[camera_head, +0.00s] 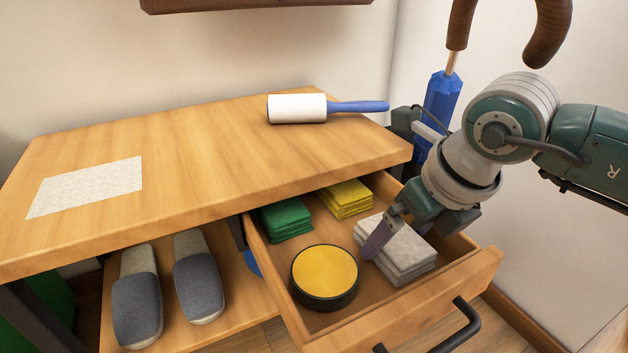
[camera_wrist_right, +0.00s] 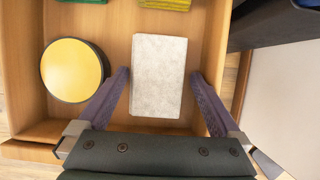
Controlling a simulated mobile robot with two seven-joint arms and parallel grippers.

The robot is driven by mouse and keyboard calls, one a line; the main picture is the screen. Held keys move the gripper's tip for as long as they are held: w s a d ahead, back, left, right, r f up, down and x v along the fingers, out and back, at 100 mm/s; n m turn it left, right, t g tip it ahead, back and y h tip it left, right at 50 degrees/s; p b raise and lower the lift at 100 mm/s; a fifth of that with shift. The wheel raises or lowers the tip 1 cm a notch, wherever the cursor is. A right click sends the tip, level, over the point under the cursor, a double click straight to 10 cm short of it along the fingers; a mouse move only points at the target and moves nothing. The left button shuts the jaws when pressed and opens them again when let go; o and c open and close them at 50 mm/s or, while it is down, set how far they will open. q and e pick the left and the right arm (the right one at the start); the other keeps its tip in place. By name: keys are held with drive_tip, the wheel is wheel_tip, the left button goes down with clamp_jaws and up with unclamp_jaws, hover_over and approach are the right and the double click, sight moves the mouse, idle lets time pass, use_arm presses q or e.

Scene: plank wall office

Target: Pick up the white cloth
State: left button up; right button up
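The white cloth (camera_head: 398,252) is a folded, greyish-white stack in the open drawer, at its right side. It also shows in the right wrist view (camera_wrist_right: 158,75) as a pale rectangle. My right gripper (camera_head: 395,235) is over the drawer at the cloth. In the right wrist view its two purple fingers (camera_wrist_right: 160,100) are spread, one on each side of the cloth's near part, with gaps between. The gripper is open and holds nothing. In the head view the hand hides part of the cloth. My left gripper is not in view.
The drawer (camera_head: 400,328) also holds a round yellow-topped tin (camera_head: 325,272), green cloths (camera_head: 286,218) and yellow cloths (camera_head: 346,197). A lint roller (camera_head: 298,108) and a flat pale sheet (camera_head: 88,187) lie on the table top (camera_head: 210,150). Slippers (camera_head: 198,278) sit on the lower shelf.

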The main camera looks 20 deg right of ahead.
sight(405, 243)
drive_tip(key=c, duration=1.2)
drive_tip(key=shift+s+r+p, duration=0.1)
drive_tip(key=shift+r+p, duration=0.4)
drive_tip(key=shift+r, duration=0.05)
drive_tip(key=r+p, duration=0.6)
drive_tip(key=r, duration=0.1)
drive_tip(key=shift+s+r, duration=0.1)
drive_tip(key=shift+s, duration=0.25)
drive_tip(key=s+p, duration=0.1)
drive_tip(key=s, duration=0.5)
drive_tip(key=s+d, duration=0.1)
drive_tip(key=s, duration=0.5)
drive_tip(key=s+p, duration=0.1)
drive_tip(key=s, duration=0.6)
drive_tip(key=shift+d+f+p, duration=0.25)
drive_tip(key=shift+f+p, duration=0.05)
drive_tip(key=shift+f, duration=0.1)
